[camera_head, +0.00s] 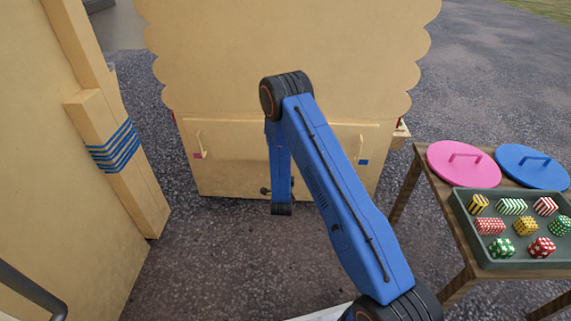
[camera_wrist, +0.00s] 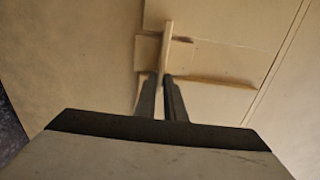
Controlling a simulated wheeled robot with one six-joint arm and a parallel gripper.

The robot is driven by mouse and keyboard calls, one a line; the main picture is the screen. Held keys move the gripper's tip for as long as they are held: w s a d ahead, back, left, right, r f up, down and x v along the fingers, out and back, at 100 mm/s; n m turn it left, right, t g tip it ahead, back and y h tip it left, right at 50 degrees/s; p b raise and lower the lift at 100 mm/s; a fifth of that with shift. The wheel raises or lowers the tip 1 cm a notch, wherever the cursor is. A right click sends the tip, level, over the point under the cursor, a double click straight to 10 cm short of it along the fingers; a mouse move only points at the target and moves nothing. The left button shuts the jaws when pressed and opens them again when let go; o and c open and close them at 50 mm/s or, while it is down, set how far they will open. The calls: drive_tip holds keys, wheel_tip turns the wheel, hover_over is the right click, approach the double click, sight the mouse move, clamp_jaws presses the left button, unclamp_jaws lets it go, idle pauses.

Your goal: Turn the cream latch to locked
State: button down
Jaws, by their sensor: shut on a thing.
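The cream latch (camera_wrist: 167,40) shows in the wrist view as a narrow pale bar standing upright against a cream panel. A small plate lies behind it and a thin ledge runs to its right. My gripper (camera_wrist: 161,82) has its two dark fingers close together on the lower end of the bar, shut on it. In the head view my blue arm covers the middle of the low cream front, so the latch and fingertips are hidden there. Any lock marking is too unclear to read.
The cream booth front (camera_head: 235,165) carries a pale bar with a pink patch (camera_head: 197,155) at left and a blue patch (camera_head: 364,161) at right. A cream post wrapped in blue rope (camera_head: 115,150) stands left. A table at right holds pink (camera_head: 440,172) and blue (camera_head: 515,172) lids and a sweets tray (camera_head: 463,208).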

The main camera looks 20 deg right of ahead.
drive_tip(key=shift+s+f, duration=0.1)
drive_tip(key=c, duration=1.8)
unclamp_jaws()
drive_tip(key=shift+c, duration=0.2)
drive_tip(key=v, duration=1.7)
drive_tip(key=shift+s, duration=0.15)
